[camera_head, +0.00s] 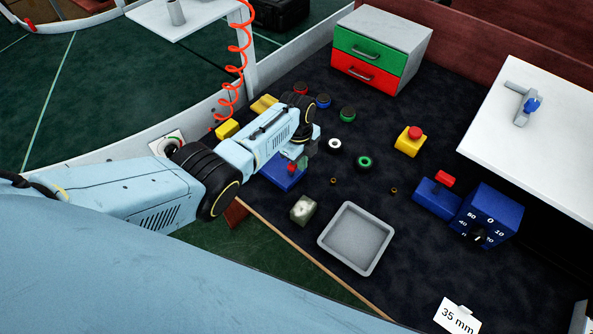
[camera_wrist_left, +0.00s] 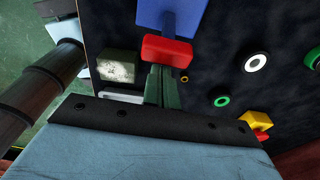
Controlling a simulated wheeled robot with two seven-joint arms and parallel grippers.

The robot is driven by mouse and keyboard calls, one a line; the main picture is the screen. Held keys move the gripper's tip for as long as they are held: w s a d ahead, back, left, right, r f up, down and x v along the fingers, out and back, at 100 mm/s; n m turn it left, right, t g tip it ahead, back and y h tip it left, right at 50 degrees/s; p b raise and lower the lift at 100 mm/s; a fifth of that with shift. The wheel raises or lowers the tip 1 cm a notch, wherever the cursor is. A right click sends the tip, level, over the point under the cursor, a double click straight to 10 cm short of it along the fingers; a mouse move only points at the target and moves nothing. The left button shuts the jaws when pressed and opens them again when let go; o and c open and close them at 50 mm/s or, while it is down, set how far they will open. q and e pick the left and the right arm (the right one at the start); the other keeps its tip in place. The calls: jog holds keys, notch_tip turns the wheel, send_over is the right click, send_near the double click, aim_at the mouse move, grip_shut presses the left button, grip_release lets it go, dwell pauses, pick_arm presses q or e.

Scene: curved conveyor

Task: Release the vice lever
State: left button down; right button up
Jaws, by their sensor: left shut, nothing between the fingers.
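A blue fixture with a red block, which looks like the vice and its lever, sits near the left edge of the dark worktop. In the head view its blue body (camera_head: 282,173) is partly covered by my left arm. In the left wrist view the blue body (camera_wrist_left: 178,14) is at the top, with the red block (camera_wrist_left: 166,48) in front of it. My left gripper (camera_wrist_left: 160,84) is shut and empty, its fingertips close to the red block. I cannot tell whether they touch it. In the head view my left gripper (camera_head: 300,161) is small and partly hidden. My right gripper is out of view.
A speckled grey block (camera_head: 303,210) and a grey tray (camera_head: 356,238) are close by. A second blue fixture (camera_head: 436,198) with red on top stands beside a dial box (camera_head: 485,214). A yellow box with a red button (camera_head: 410,140) and several coloured rings lie around.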

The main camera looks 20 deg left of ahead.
pick_arm(q)
jog(key=shift+w+a+h, duration=0.2)
jog(key=shift+a+h, duration=0.2)
jog(key=shift+h, duration=0.1)
jog(key=shift+w+a+r+g+h+b, duration=0.15)
jog(key=shift+a+r+g+h+b, duration=0.1)
jog(key=shift+a+g+h+b, duration=0.2)
jog(key=shift+w+a+r+b, duration=0.1)
jog(key=shift+a+b, duration=0.2)
jog(key=shift+a, duration=0.3)
jog(key=shift+a+r, duration=0.1)
jog(key=shift+r, duration=0.15)
jog(key=p+v, duration=0.7)
jog(key=v, duration=0.2)
jog(key=shift+a+r+p, duration=0.2)
jog(key=shift+a+p, duration=0.1)
jog(key=shift+p, duration=0.05)
